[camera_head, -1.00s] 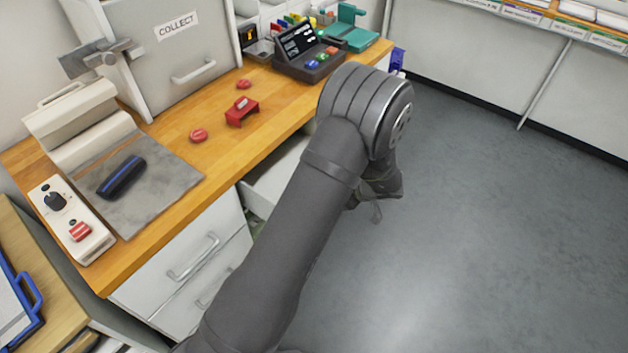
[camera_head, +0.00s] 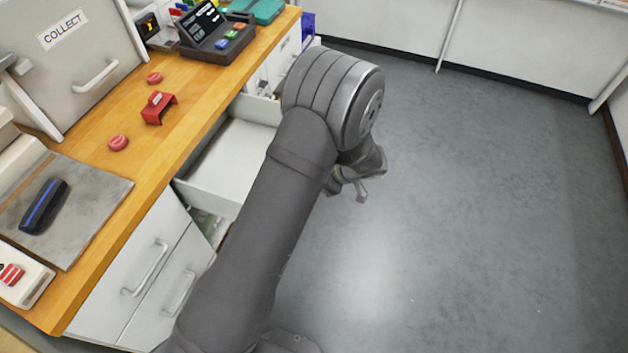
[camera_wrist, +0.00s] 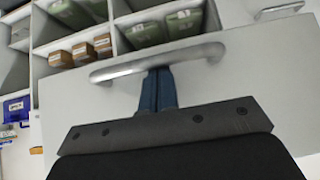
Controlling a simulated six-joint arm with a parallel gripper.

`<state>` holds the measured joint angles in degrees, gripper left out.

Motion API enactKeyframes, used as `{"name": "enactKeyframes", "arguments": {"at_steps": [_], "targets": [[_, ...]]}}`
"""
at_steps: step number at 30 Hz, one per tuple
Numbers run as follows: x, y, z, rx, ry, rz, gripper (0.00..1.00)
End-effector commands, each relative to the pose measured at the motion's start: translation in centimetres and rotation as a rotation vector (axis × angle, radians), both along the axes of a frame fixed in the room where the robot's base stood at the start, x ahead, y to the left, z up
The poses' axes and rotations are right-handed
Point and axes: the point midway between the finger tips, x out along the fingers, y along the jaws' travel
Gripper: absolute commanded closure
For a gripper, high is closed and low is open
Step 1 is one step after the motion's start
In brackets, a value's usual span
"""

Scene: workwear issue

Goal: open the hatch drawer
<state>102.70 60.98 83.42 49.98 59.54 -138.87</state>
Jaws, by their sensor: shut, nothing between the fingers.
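A pale drawer (camera_head: 222,160) stands pulled out from under the wooden counter in the head view, its inside looking empty where it shows. My arm hides its front. In the wrist view a pale front panel (camera_wrist: 258,72) has a metal bar handle (camera_wrist: 120,70). My gripper (camera_wrist: 157,72) is shut, its blue fingers together with the tips at the middle of the bar; I cannot tell whether they hook behind it or touch it. In the head view my gripper (camera_head: 350,188) shows partly, past my wrist, over the floor. A grey hatch (camera_head: 72,45) marked COLLECT stands closed on the counter.
The counter (camera_head: 135,165) holds a red stapler-like piece (camera_head: 158,107), red discs, a dark keypad device (camera_head: 215,35) and a grey mat with a dark blue item. Closed drawers (camera_head: 140,265) lie nearer. Floor (camera_head: 480,200) at right is clear. Compartments (camera_wrist: 75,50) hold packets.

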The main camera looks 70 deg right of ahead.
Motion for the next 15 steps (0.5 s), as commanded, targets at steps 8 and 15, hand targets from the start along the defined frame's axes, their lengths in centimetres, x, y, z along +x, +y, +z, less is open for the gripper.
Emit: {"name": "enactKeyframes", "arguments": {"at_steps": [8,15], "targets": [[-1.0,-0.1,1.1,-0.003,0.0,-0.001,1.0],[-4.2,-0.1,4.5,-0.004,0.001,-0.003,1.0]]}}
